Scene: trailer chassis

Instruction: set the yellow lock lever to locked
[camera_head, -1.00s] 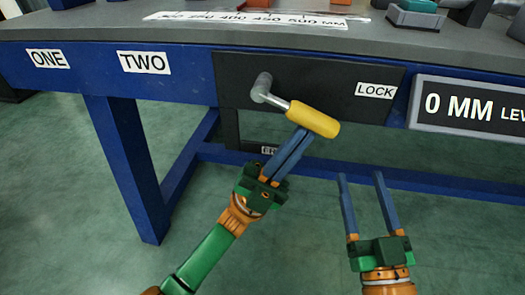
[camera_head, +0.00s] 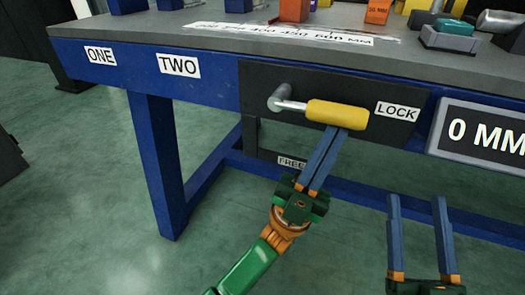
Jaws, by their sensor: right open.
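The lock lever (camera_head: 337,114) has a thick yellow handle on a thin metal rod from a grey pivot (camera_head: 281,98) on the dark panel of the bench front. It points right, nearly level with a slight downward tilt, towards the LOCK label (camera_head: 397,111). The FREE label (camera_head: 292,162) is below the pivot. My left gripper (camera_head: 336,129) comes up from below, its blue fingers close together with their tips at the handle's underside; the exact contact is hidden. My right gripper (camera_head: 416,198) is open and empty, lower right of the lever.
A blue bench with a grey top (camera_head: 215,27) carries several blocks and fixtures along its back. ONE (camera_head: 100,56) and TWO (camera_head: 179,65) labels are at left; a 0 MM display (camera_head: 485,136) is at right. A blue leg (camera_head: 160,165) stands left of my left arm.

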